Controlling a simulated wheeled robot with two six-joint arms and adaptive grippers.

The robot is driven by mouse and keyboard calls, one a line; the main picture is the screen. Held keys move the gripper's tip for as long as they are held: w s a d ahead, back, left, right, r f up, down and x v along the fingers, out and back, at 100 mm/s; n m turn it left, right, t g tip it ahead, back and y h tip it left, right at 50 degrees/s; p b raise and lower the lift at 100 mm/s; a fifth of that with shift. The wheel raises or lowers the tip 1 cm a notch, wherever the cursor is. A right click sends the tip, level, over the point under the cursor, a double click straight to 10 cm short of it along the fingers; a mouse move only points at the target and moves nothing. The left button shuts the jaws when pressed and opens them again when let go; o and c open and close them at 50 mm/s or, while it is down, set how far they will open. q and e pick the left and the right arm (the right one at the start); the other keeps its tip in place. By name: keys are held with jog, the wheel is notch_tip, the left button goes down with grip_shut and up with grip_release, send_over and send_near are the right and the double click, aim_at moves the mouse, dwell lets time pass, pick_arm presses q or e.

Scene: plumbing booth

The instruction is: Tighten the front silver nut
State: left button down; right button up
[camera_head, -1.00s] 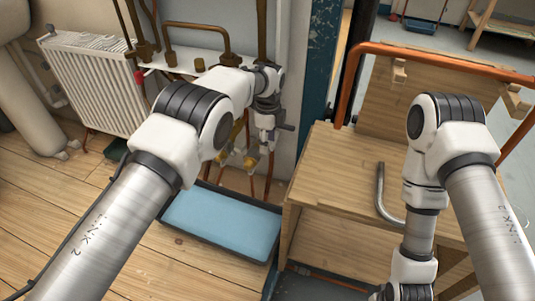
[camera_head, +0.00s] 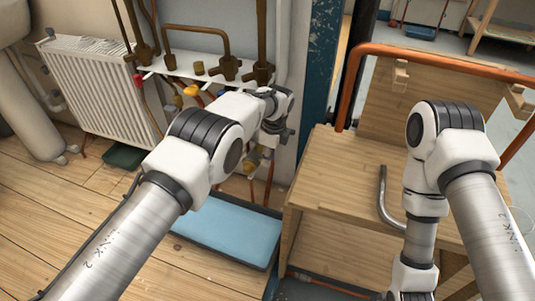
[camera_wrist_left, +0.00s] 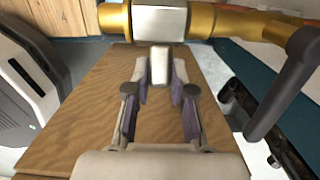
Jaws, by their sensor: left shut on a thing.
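In the left wrist view, a silver nut (camera_wrist_left: 160,22) sits on a horizontal brass pipe (camera_wrist_left: 228,22). A pale silver lug (camera_wrist_left: 159,66) sticks out below the nut, apparently part of it. My left gripper (camera_wrist_left: 160,84) has its two purple-padded fingers on either side of this lug and is shut on it. In the head view my left gripper (camera_head: 272,134) is at the pipework by the wall, and my wrist hides most of the nut there. My right arm hangs at the right; its gripper is out of view.
A blue-lined tray (camera_head: 228,235) lies on the floor under the pipework. A wooden bench (camera_head: 335,180) with a bent metal pipe (camera_head: 384,200) stands to the right. A white radiator (camera_head: 98,85) and yellow valve handle (camera_head: 191,91) are at the left.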

pick_arm(q)
jog(key=c, duration=1)
grip_release()
